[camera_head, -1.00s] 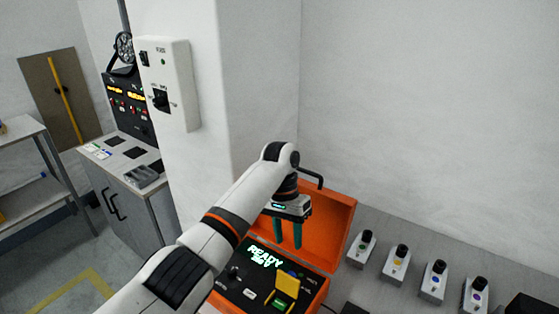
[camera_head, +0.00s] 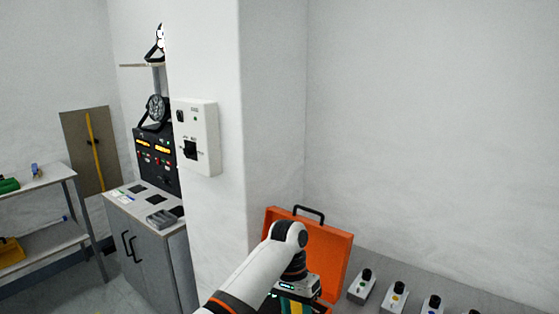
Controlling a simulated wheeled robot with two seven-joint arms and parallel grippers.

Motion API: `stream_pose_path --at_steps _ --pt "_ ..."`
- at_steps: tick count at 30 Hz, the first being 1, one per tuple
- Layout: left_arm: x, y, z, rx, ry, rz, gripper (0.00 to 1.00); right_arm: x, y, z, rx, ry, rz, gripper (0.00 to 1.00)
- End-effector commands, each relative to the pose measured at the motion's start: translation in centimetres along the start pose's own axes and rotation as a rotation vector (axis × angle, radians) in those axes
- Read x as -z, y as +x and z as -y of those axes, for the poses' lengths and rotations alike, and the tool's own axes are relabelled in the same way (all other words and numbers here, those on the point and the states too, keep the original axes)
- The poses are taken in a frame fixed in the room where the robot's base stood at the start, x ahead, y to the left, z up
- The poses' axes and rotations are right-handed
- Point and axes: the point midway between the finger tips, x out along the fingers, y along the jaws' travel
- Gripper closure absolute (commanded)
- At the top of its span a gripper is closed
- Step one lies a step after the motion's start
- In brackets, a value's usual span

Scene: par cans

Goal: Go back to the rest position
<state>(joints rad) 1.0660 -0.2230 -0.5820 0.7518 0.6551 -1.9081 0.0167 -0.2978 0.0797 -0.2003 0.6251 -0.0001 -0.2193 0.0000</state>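My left gripper (camera_head: 294,307) hangs at the bottom edge of the head view, in front of the raised lid of an orange case (camera_head: 335,250). Its teal fingers stand apart, and their tips are cut off by the frame. A bit of yellow shows between or behind them; I cannot see that they hold anything. The case's inner panel is mostly hidden by my arm and the frame edge. My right gripper is not in view.
A wall pillar with a white switch box (camera_head: 198,137) rises behind left. A grey cabinet (camera_head: 155,255) and a shelf (camera_head: 50,242) stand farther left.

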Motion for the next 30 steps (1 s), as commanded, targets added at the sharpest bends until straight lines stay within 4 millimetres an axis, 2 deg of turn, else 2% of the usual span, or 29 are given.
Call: stream_pose_path --at_steps 11,17,20,24,27,30 --pt "1.8 5.9 -0.3 0.044 -0.001 0.079 0.60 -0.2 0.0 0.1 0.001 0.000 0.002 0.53" --pt "4.8 10.7 -0.9 0.071 -0.036 0.161 0.60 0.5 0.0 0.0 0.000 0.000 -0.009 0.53" --pt "7.7 13.6 -1.6 0.072 -0.080 0.221 0.60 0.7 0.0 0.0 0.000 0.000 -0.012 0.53" --pt "13.2 16.9 -2.8 0.044 -0.164 0.305 0.60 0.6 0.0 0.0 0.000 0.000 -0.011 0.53" --pt "17.9 18.3 -3.6 0.001 -0.229 0.355 0.60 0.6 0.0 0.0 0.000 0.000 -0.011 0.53" --pt "22.6 18.9 -4.3 -0.054 -0.286 0.396 0.60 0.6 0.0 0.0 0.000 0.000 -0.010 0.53"
